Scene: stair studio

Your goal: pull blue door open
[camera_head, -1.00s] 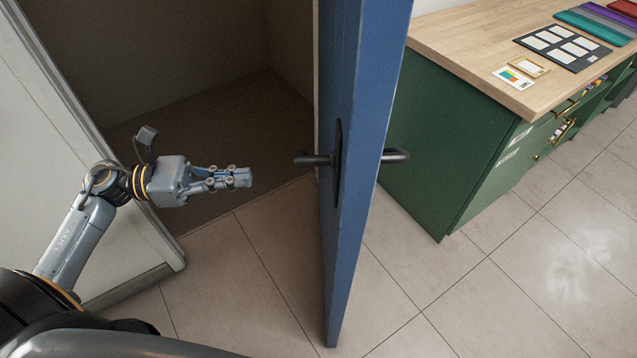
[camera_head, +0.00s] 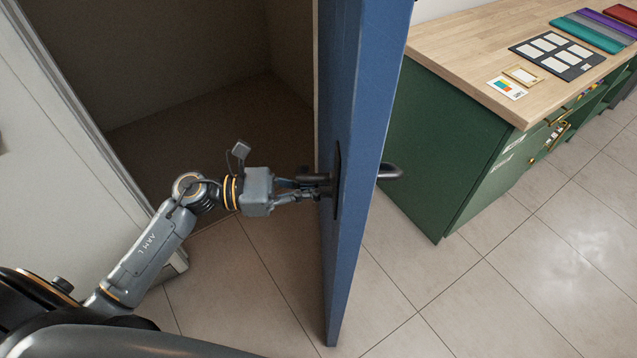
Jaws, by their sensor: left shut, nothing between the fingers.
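The blue door (camera_head: 362,130) stands ajar, seen nearly edge-on in the middle of the head view. My right gripper is not in view.
A dark, empty-looking room (camera_head: 215,95) opens behind the door, with a white wall or frame (camera_head: 60,150) on the left. A green cabinet (camera_head: 445,145) with a wooden top (camera_head: 480,50) stands to the right. Tiled floor (camera_head: 540,270) at the lower right is clear.

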